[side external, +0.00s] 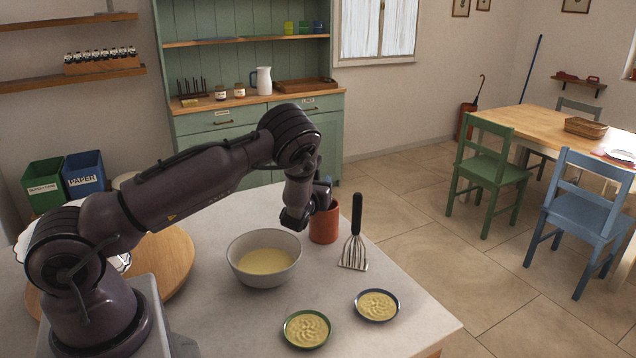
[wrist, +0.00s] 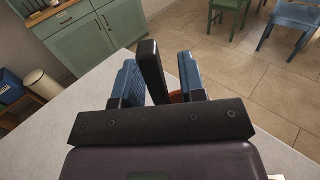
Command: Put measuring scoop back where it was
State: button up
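I cannot make out the measuring scoop for sure in either view. My gripper (side external: 318,194) is beside and above a terracotta crock (side external: 324,224) on the counter. In the wrist view its two blue fingers (wrist: 160,82) stand apart. A dark handle (wrist: 152,68) shows between them, with a gap towards the right finger. I cannot tell which utensil that handle belongs to. A sliver of the crock shows by the right finger (wrist: 176,97). A black-handled wire utensil, like a masher (side external: 355,248), is right of the crock near the counter edge.
A grey bowl of yellow batter (side external: 244,272) is left of the crock. A green-rimmed dish (side external: 306,343) and a dark-rimmed dish (side external: 376,318) stand in front. A round wooden board (side external: 178,262) is behind my arm. The counter (side external: 420,325) is bare at its front right corner.

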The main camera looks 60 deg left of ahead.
jog(key=shift+s+d+r, duration=0.1)
jog(key=shift+d+r, duration=0.05)
jog(key=shift+r, duration=0.05)
jog(key=v, duration=1.1)
jog(key=s+r+n+g+y, duration=0.1)
jog(key=s+r+n+g, duration=1.2)
jog(key=n, duration=0.6)
jog(key=s+d+r+n+t+h, duration=0.3)
jog(key=d+h, duration=0.4)
jog(key=d, duration=0.3)
jog(key=s+d+r+n+t+h, duration=0.2)
jog(key=s+d+r+n+h, duration=0.3)
jog(key=d, duration=0.6)
jog(key=shift+r+t+h, duration=0.4)
jog(key=shift+r+h, duration=0.15)
jog(key=shift+h, duration=0.35)
jog(key=shift+d, duration=0.1)
